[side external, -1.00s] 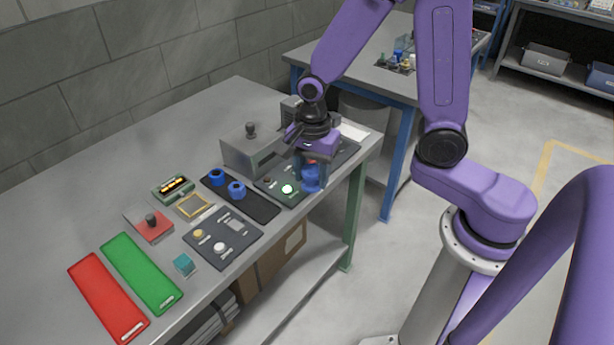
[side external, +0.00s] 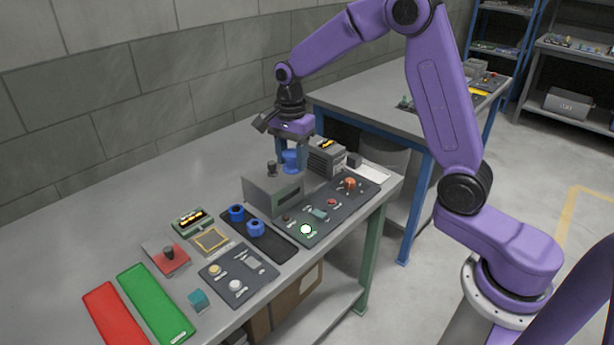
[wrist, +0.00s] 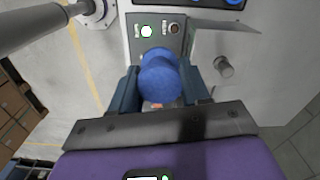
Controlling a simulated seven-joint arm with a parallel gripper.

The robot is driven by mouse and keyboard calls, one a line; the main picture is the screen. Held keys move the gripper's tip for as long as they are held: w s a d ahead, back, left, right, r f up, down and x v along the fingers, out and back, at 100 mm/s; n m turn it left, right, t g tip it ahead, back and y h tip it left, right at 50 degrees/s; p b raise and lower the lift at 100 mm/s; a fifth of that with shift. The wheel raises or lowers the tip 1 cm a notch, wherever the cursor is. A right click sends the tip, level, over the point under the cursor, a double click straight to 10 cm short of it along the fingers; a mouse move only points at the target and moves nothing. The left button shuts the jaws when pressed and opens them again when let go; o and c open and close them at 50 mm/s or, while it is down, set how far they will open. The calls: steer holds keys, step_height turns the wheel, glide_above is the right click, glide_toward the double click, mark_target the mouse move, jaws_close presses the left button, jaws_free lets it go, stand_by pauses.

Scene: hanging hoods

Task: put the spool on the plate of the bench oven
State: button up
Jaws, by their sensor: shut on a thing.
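My gripper (side external: 293,147) is shut on a blue spool (side external: 291,161) and holds it up in the air. In the side view they appear above and behind the top of a grey box (side external: 262,194) with a dark knob on top and a dark front opening, which looks like the bench oven. In the wrist view the blue spool (wrist: 159,78) sits between the two fingers, and the grey box (wrist: 250,75) with its knob is to the right. I cannot make out the plate; it is hidden or not distinct.
Two more blue spools (side external: 237,213) stand on a dark mat. A dark control panel (side external: 318,226) with a lit button (side external: 306,229) and a red-orange knob lies right of the box. A ribbed grey unit (side external: 326,157) stands behind. Green and red pads lie front left.

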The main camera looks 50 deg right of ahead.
steer(key=w+d+f, duration=0.2)
steer(key=w+d, duration=1.1)
steer(key=d, duration=0.4)
steer(key=shift+m, duration=0.3)
steer(key=shift+d+f, duration=0.15)
steer(key=shift+f, duration=8.1)
steer(key=shift+f, duration=0.6)
steer(key=o, duration=1.2)
